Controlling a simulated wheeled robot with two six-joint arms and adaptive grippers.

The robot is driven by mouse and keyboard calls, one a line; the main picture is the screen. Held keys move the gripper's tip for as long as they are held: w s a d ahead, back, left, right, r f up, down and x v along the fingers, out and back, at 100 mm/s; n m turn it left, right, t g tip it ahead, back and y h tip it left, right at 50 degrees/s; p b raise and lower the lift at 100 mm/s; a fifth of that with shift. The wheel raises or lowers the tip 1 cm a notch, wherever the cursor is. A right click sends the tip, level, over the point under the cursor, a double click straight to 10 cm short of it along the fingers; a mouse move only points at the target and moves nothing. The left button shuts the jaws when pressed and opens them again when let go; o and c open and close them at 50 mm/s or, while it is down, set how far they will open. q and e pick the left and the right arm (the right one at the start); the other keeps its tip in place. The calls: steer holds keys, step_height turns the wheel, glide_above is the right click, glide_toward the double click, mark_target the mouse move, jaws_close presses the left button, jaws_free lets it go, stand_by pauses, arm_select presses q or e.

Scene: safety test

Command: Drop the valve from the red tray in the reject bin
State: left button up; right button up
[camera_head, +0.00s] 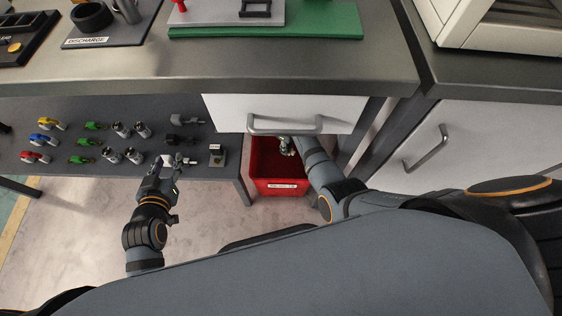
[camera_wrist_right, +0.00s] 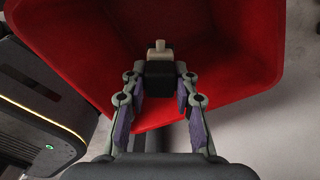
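A red bin (camera_head: 281,188) with a small white label on its front stands on the floor under the drawer, and it fills much of the right wrist view (camera_wrist_right: 235,60). My right gripper (camera_head: 288,147) reaches down into its opening. In the right wrist view its fingers (camera_wrist_right: 161,82) close on the sides of a black valve (camera_wrist_right: 160,73) with a beige stub, over the red interior. My left gripper (camera_head: 164,164) is beside the front edge of the grey lower shelf; its finger opening is too small to judge. I see no separate red tray.
The lower shelf (camera_head: 60,175) holds several coloured and metallic valves and a small labelled block (camera_head: 217,155). A white drawer (camera_head: 330,112) with a metal handle overhangs the bin. A steel worktop (camera_head: 300,65) is above; a cabinet (camera_head: 470,150) stands right. The floor between my arms is clear.

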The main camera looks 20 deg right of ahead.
steer(key=o, duration=0.5)
steer(key=shift+c, duration=0.2)
step_height(320, 180, up, 8)
steer(key=shift+f, duration=0.25)
steer(key=shift+a, duration=0.15)
